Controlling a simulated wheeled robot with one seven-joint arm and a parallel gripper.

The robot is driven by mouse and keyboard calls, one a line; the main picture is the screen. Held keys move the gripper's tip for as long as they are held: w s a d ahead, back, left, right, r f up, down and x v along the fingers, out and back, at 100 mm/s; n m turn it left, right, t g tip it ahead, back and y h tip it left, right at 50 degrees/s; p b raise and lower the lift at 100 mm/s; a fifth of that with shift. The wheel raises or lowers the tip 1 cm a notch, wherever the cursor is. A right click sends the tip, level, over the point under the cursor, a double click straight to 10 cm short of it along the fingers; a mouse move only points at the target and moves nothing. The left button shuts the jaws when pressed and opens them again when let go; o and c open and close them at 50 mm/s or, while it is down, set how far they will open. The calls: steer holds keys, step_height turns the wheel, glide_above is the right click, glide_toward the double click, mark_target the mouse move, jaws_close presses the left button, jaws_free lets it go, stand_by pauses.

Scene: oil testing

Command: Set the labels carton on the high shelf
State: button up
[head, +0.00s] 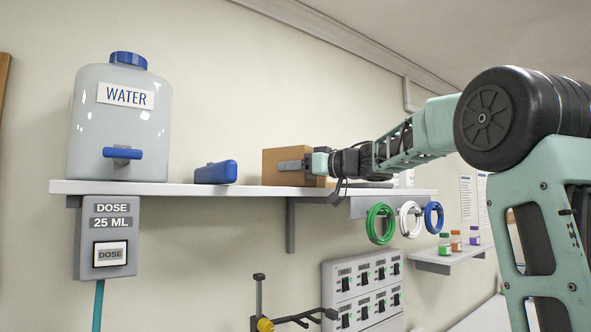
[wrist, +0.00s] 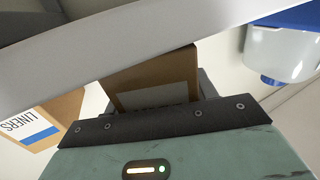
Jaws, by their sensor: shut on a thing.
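The brown carton (head: 292,153) is at the high white shelf (head: 240,190) in the head view, upright, its base at about the shelf's level. Whether it bears on the shelf is hard to tell. My gripper (head: 293,167) is shut on it from the right, with a grey finger along its side. In the wrist view, which looks upside down, the same carton (wrist: 160,72) shows beyond my gripper. Its pale label is shaded and unreadable, and the shelf's edge (wrist: 140,50) hides part of it.
A blue container (head: 216,172) and a water jug (head: 119,125) stand on the shelf to the left. A carton marked LINERS (wrist: 45,118) shows beside the held one. Hose rings (head: 380,224) hang below, and small bottles (head: 455,240) stand on a lower shelf.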

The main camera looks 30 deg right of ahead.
steer(key=shift+f, duration=0.15)
steer(key=o, duration=1)
steer(key=shift+r, duration=0.2)
steer(key=b+v, duration=0.4)
steer(key=v, duration=0.8)
steer(key=shift+s+d+f, duration=0.1)
